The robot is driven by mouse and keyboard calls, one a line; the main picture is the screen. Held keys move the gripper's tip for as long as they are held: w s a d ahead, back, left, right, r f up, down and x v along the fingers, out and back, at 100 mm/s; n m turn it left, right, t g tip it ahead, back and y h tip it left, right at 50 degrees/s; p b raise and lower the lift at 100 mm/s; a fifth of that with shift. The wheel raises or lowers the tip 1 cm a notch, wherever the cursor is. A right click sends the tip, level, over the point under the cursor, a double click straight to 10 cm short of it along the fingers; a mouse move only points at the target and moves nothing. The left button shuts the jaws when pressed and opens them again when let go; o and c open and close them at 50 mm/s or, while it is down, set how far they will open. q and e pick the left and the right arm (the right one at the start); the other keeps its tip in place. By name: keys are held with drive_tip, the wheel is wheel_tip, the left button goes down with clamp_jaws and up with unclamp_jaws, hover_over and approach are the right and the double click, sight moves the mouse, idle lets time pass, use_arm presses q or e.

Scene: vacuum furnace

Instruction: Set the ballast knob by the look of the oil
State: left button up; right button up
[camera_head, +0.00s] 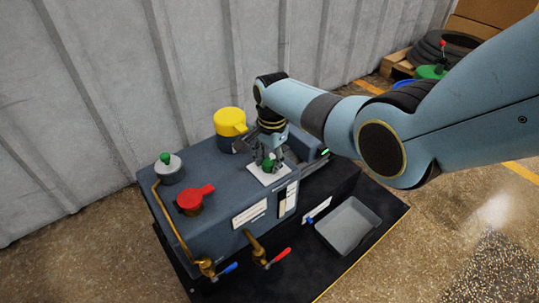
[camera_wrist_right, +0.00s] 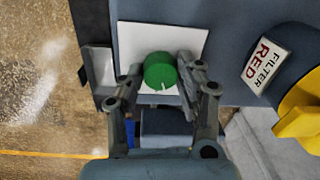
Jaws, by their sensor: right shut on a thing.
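The green ballast knob (camera_wrist_right: 160,71) sits on a white plate (camera_wrist_right: 192,38) on top of the blue-grey pump. A small white mark shows on its lower part in the right wrist view. My right gripper (camera_wrist_right: 161,78) has a finger on each side of the knob and is shut on it. In the head view the gripper (camera_head: 269,158) comes down onto the white plate (camera_head: 265,175) and mostly hides the knob. A pale, upright panel (camera_head: 287,200) is on the pump's front; I cannot make out any oil in it. My left gripper is not in view.
A yellow cap (camera_head: 230,121) stands behind the gripper, beside a "FILTER RED" label (camera_wrist_right: 262,63). A red-handled cap (camera_head: 195,199), a grey cylinder with a green top (camera_head: 168,170) and brass valves (camera_head: 258,250) are to the left. A grey tray (camera_head: 348,227) lies at front right.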

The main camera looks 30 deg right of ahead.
sight(271, 164)
drive_tip(key=m+p, duration=0.1)
drive_tip(key=m, duration=0.2)
drive_tip(key=shift+m, duration=0.5)
drive_tip(key=o, duration=1.1)
drive_tip(key=shift+o, duration=0.2)
drive_tip(key=shift+r, duration=0.1)
wheel_tip(271, 164, up, 12)
drive_tip(key=shift+s, duration=0.4)
drive_tip(key=shift+f, duration=0.2)
